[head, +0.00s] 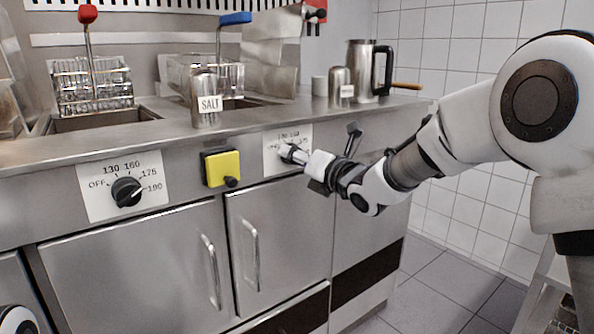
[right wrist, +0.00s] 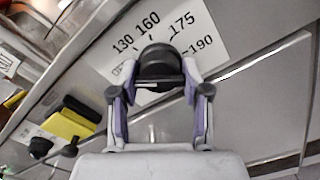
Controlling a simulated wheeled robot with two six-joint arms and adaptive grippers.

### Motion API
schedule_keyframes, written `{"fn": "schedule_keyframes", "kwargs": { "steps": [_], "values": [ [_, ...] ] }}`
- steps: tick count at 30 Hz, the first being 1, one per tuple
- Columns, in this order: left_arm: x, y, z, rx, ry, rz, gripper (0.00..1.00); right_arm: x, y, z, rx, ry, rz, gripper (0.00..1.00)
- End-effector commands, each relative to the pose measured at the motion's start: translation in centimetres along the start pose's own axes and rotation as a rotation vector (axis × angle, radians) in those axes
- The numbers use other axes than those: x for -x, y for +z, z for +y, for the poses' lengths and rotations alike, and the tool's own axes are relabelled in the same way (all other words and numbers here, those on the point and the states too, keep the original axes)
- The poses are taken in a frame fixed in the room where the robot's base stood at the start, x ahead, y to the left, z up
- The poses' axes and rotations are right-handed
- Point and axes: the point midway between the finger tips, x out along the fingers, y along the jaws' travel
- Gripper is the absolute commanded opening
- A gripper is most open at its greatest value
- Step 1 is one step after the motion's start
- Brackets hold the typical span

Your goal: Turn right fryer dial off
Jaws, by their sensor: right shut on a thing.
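The right fryer dial is a black knob on a white plate (head: 305,134) marked with temperatures on the fryer front. In the head view my right gripper (head: 292,154) covers most of this dial. In the right wrist view the right fryer dial (right wrist: 160,65) sits between the two fingertips of my right gripper (right wrist: 160,85), which is shut on it. The numbers 130, 160, 175 and 190 show around it; the OFF mark is mostly hidden by a finger. The dial's exact setting cannot be told. My left gripper is not clearly in view.
The left fryer dial (head: 127,191) is on its own plate at the left. A yellow box with a black knob (head: 222,168) sits between the dials. A salt shaker (head: 206,100), a steel jug (head: 362,72) and two fryer baskets (head: 92,85) stand above. Cabinet handles (head: 211,270) protrude below.

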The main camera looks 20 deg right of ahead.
Motion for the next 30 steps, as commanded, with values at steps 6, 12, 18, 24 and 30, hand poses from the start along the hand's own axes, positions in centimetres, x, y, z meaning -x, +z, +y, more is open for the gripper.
{"fn": "schedule_keyframes", "kwargs": {
  "steps": [6, 12, 18, 24, 30],
  "values": [
    [-1.28, -0.01, -0.01, 0.000, 0.000, 0.000, 0.40, 0.00, -0.19, -0.10, 0.075, 0.000, 0.001, 0.12],
    [-1.43, -0.01, -0.01, 0.000, 0.000, 0.000, 0.40, -0.01, -0.08, -0.05, 0.098, -0.001, 0.002, 0.12],
    [-1.40, -0.01, -0.01, 0.000, 0.000, 0.000, 0.40, -0.01, -0.05, -0.03, 0.098, -0.001, 0.002, 0.12],
    [-1.40, -0.01, -0.01, 0.000, 0.000, 0.000, 0.40, -0.01, -0.05, -0.03, 0.098, -0.001, 0.002, 0.73],
    [-1.40, 0.00, -0.01, 0.000, 0.000, 0.000, 0.40, 0.00, -0.03, -0.03, 0.097, -0.001, 0.002, 0.73]
  ]
}}
